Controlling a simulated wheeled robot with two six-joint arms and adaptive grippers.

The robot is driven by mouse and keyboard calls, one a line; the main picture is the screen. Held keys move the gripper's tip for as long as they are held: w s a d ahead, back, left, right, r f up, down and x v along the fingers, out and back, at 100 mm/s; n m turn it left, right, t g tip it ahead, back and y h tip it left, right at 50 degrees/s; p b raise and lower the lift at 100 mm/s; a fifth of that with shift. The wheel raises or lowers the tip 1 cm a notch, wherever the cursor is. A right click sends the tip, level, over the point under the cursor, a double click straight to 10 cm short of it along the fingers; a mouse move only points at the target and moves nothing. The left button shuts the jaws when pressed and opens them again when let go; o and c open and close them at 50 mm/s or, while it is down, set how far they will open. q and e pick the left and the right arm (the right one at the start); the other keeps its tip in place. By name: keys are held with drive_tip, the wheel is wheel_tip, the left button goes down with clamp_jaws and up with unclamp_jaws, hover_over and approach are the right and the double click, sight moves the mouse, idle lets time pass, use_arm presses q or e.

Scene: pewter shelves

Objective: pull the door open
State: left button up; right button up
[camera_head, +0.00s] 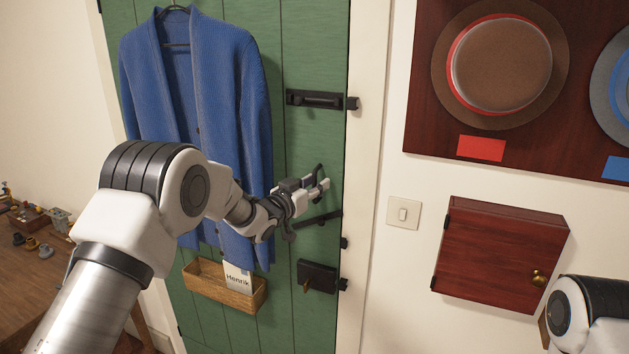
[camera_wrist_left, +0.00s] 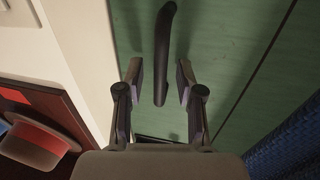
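The green door (camera_head: 310,40) stands upright and looks flush with its white frame. A black door handle (camera_wrist_left: 164,50) runs between the two fingers of my left gripper (camera_wrist_left: 160,78) in the left wrist view. The fingers are apart, with visible gaps on both sides of the handle. In the head view my left gripper (camera_head: 322,186) is at the door's right side, and the handle (camera_head: 319,170) is partly hidden behind it. My right gripper is out of view; only part of my right arm shows at the lower right.
A black bolt (camera_head: 315,99) sits above the handle, a slanted black bar (camera_head: 317,218) and lock box (camera_head: 318,276) below. A blue cardigan (camera_head: 200,80) and wooden letter box (camera_head: 222,289) hang on the door. A red cabinet (camera_head: 495,255) and light switch (camera_head: 403,213) are right.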

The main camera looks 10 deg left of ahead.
use_arm(q)
clamp_jaws()
drive_tip(key=shift+s, duration=0.15)
